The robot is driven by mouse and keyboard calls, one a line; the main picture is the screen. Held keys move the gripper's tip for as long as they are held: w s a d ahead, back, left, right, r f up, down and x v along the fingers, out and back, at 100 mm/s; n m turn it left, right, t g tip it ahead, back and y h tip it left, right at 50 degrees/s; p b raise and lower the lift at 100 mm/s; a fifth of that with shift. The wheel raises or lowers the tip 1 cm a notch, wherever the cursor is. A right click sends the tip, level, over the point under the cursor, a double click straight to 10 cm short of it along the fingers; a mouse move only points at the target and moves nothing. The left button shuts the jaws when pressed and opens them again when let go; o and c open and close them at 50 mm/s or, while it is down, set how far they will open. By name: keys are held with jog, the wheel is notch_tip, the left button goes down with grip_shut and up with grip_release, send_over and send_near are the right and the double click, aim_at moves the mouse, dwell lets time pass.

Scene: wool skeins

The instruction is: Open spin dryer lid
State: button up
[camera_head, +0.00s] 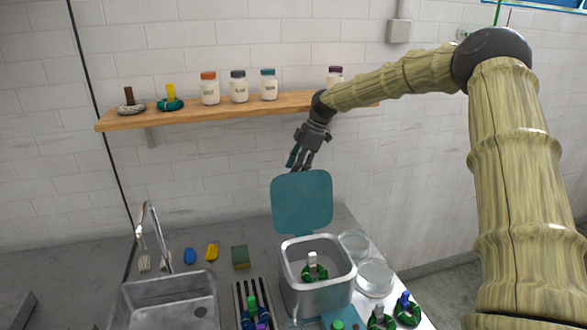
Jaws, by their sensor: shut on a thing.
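The spin dryer (318,297) is a square metal tub on the counter, at the lower middle. Its teal lid (302,203) stands raised at the tub's back edge, leaving the top open. A green skein with a pale tag (314,270) lies inside. My gripper (298,165) is at the lid's upper edge, pointing down, and is shut on the lid there. The exact contact between fingers and lid is too small to make out.
A wooden shelf (220,108) with jars and skeins is behind my gripper. A sink (172,303) and tap stand left. Clear round dishes (375,277) and green skeins (382,318) crowd the tub's right. A slotted rack (253,290) stands at its left.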

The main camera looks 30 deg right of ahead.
jog(key=v, duration=1.1)
jog(key=shift+r, duration=0.3)
jog(key=shift+s, duration=0.15)
